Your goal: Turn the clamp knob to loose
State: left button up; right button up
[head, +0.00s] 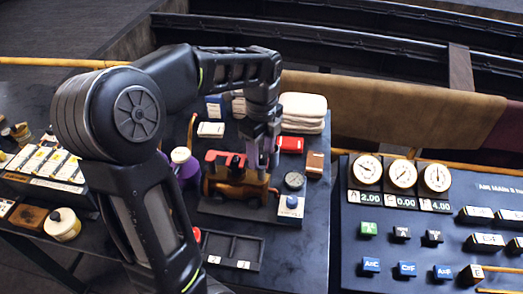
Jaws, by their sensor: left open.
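My left gripper (263,160) points down over the right end of a small brown-and-brass engine model (236,188) with red and black parts on top. The jaws are open, and the fingers look purplish grey. Whether they touch the model cannot be told. No part can be surely made out as the clamp knob; the gripper and arm hide part of the model's right and back. A small white-and-blue block with a dark round top (290,206) stands to the right of the gripper. My right gripper is not in view.
A round gauge (294,180), a red box (291,145) and stacked white cloths (303,112) stand right of the gripper. A dark compartment tray (232,249) lies in front. A purple bottle with a pale cap (181,156) is left. A dial panel (430,225) stands right.

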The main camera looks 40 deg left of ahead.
pick_arm(q)
grip_shut()
dwell(0.4)
